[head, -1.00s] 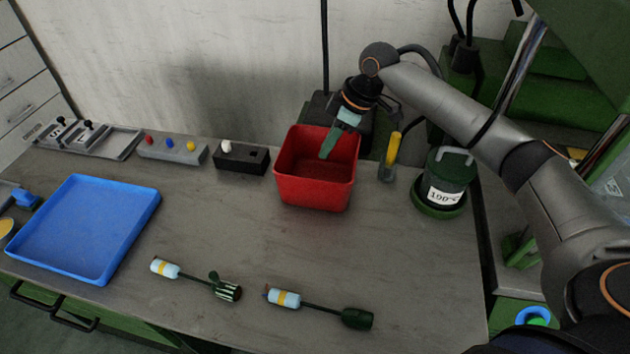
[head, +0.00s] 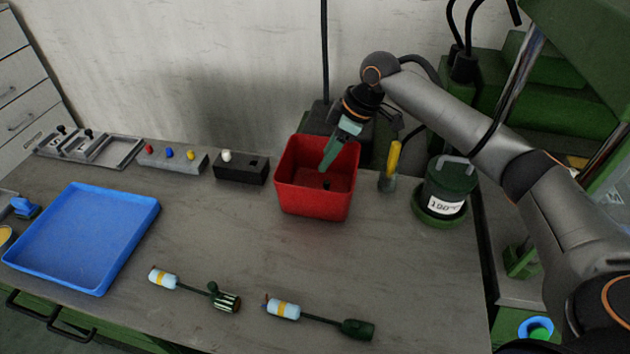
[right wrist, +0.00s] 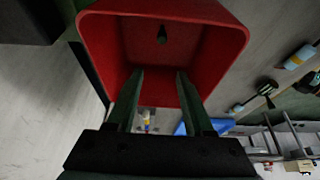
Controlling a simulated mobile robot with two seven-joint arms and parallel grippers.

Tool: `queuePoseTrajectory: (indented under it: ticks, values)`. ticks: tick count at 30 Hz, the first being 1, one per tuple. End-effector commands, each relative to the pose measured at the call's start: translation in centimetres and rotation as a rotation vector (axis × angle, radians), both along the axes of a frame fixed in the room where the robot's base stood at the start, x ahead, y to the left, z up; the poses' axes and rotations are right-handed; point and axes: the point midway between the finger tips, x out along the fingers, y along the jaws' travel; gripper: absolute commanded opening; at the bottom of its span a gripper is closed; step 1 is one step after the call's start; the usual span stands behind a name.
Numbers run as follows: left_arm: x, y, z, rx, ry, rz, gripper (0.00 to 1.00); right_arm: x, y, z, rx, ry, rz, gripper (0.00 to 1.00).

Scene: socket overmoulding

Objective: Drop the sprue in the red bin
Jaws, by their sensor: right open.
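The red bin (head: 315,200) stands at the back middle of the bench, open side up. My right gripper (head: 327,162) points down into the bin from above, and its jaws are open and empty. In the right wrist view the two green fingers (right wrist: 158,75) are spread apart over the bin (right wrist: 90,45). A small dark green piece, which looks like the sprue (head: 326,186), lies inside the bin, apart from the fingers. It also shows in the right wrist view (right wrist: 162,34). My left gripper is not in view.
A yellow-handled tool (head: 393,158) in a holder and a green pot (head: 447,185) stand right of the bin. A black box (head: 241,168) is to its left. A blue tray (head: 130,240) and two corded parts (head: 163,279) (head: 357,330) lie nearer. The middle is clear.

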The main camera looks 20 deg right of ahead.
Motion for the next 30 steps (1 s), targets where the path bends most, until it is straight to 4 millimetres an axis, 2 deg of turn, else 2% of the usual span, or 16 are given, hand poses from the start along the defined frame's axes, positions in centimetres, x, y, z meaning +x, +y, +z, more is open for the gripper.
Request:
queuePoseTrajectory:
  ticks: [12, 16, 21, 30]
  values:
    - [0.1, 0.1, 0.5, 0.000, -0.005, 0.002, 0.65, -1.8, -2.5, 7.6, 0.000, -0.006, -0.001, 0.52]
    - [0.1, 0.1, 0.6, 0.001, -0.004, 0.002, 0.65, -2.3, -3.0, 9.5, 0.000, -0.003, -0.001, 0.52]
    - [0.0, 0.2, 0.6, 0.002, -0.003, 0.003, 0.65, -2.7, -3.4, 10.6, 0.000, -0.001, 0.000, 0.52]
    - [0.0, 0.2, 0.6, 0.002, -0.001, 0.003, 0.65, -2.7, -3.5, 10.8, 0.000, -0.001, 0.000, 0.52]
